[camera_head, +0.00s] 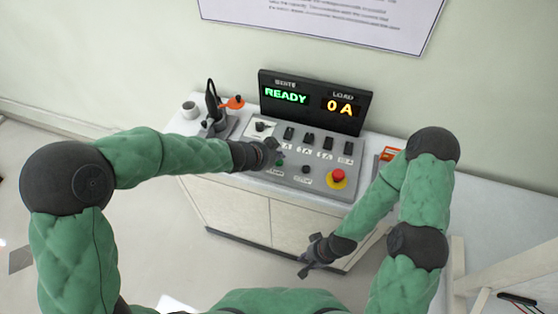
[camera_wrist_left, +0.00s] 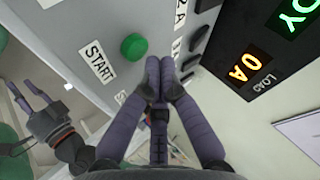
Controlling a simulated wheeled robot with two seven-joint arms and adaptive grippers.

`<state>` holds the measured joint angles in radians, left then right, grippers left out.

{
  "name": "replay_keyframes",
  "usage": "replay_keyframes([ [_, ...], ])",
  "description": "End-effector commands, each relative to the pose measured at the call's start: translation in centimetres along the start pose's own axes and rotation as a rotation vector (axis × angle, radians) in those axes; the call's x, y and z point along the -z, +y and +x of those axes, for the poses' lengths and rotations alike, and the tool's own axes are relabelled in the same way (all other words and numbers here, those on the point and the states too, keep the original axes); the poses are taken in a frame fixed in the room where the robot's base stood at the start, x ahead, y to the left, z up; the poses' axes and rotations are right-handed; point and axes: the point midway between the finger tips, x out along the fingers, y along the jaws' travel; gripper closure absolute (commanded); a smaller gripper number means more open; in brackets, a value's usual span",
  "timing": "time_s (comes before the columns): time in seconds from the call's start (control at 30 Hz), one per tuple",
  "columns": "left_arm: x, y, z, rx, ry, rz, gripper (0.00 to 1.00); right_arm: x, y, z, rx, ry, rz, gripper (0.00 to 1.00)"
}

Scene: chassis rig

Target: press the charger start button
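The charger panel (camera_head: 262,178) is a grey sloped console on a white cabinet. The green start button (camera_wrist_left: 134,46) sits beside a START label (camera_wrist_left: 97,62) in the left wrist view; it also shows in the head view (camera_head: 279,163), just below my left gripper. My left gripper (camera_head: 275,147) is over the panel; in the left wrist view its fingertips (camera_wrist_left: 160,72) are together and empty, close to the green button with a visible gap. The display (camera_head: 315,101) reads READY and 0 A. My right gripper (camera_head: 307,264) is open and empty, low in front of the cabinet.
A red mushroom button (camera_head: 337,175) on yellow is at the panel's right, with a black knob (camera_head: 305,169) left of it. Several black switches line the panel's upper part. A mug (camera_head: 189,109) and a black device (camera_head: 212,108) stand at the left. The floor in front is clear.

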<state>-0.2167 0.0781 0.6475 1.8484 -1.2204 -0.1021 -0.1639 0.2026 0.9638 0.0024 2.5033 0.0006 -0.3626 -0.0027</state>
Motion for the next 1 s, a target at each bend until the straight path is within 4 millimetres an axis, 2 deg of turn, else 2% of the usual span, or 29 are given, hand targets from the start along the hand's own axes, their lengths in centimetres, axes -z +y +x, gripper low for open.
replay_keyframes([
  [0.33,-0.45,0.46,0.6,0.0,0.0,-0.001,1.0,0.02,0.26,0.72,0.0,0.0,0.0,0.71],
  [1.0,-0.57,0.59,0.78,0.0,0.0,0.0,1.0,0.04,0.33,0.92,0.0,0.0,0.0,0.71],
])
